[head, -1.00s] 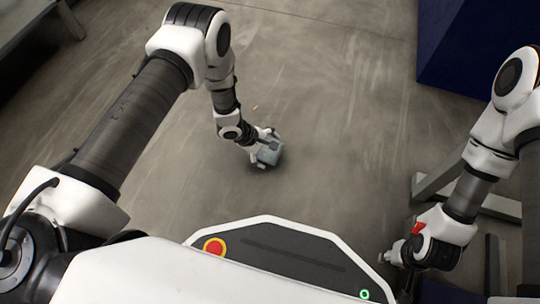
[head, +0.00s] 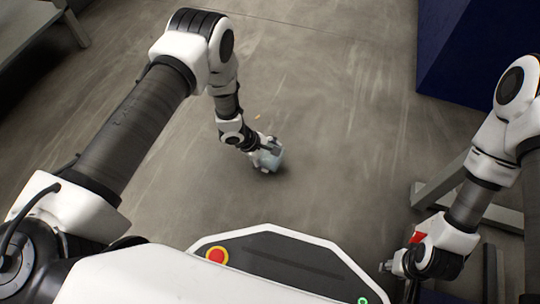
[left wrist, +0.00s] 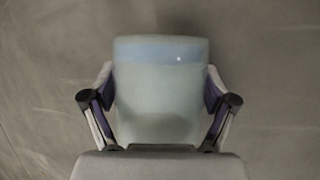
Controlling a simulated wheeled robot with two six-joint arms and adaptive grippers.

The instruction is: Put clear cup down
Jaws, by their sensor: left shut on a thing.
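The clear cup (left wrist: 160,95) is a pale, translucent tumbler with a bluish band at its far end in the left wrist view. My left gripper (left wrist: 160,105) is shut on it, with one finger against each side. In the head view the cup (head: 269,160) shows at the end of my left arm, over the bare floor. I cannot tell whether the cup touches the floor. My right gripper (head: 388,266) is at the lower right, far from the cup; its finger gap is too small to judge.
Bare grey concrete floor (head: 330,110) surrounds the cup. A dark blue block (head: 480,55) stands at the upper right. Grey metal beams (head: 440,180) lie at the right near my right arm. A grey table or bench (head: 25,25) is at the upper left.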

